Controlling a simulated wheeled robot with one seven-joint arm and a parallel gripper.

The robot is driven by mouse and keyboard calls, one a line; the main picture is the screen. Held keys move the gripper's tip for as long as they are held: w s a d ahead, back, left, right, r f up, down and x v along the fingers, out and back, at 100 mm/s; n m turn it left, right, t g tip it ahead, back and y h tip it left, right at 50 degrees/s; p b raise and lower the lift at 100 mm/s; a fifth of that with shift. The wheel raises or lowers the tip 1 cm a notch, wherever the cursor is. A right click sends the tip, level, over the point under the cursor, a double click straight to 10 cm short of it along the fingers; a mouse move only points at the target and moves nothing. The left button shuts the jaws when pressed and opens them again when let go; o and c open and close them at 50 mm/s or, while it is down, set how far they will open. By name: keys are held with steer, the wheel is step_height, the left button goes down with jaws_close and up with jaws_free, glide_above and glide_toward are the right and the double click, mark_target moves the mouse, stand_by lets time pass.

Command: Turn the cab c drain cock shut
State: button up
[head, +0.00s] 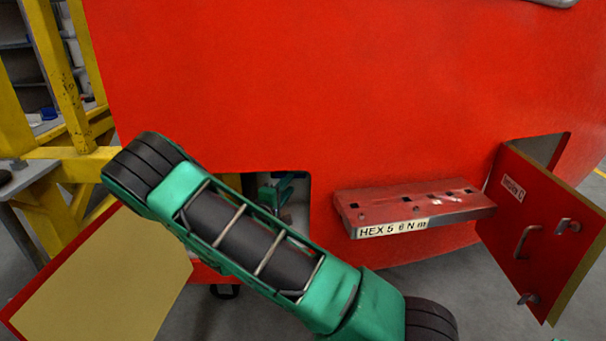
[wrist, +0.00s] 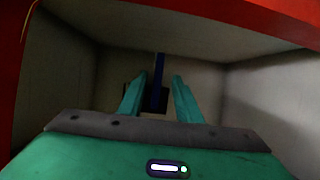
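In the wrist view a narrow dark blue lever (wrist: 159,72), which looks like the drain cock's handle, stands upright at the back of a pale box-like recess (wrist: 260,95). I cannot tell how deep the fingers reach past the lever. In the head view my gripper (head: 276,192) is inside the opening in the red nosecone (head: 370,90), partly hidden by my arm.
An open hatch door (head: 115,275) with a tan inner face hangs at lower left. A red ledge (head: 415,205) labelled "HEX 5 6 N m" juts out right of the opening. Another open red door (head: 545,230) with handles stands at right. Yellow framing (head: 62,90) is at left.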

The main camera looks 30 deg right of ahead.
mark_target(297, 175)
steer(key=x, duration=1)
steer(key=shift+w+d+r, duration=0.1)
steer(key=shift+w+d, duration=0.05)
steer(key=shift+d, duration=0.15)
steer(key=shift+c, duration=0.7)
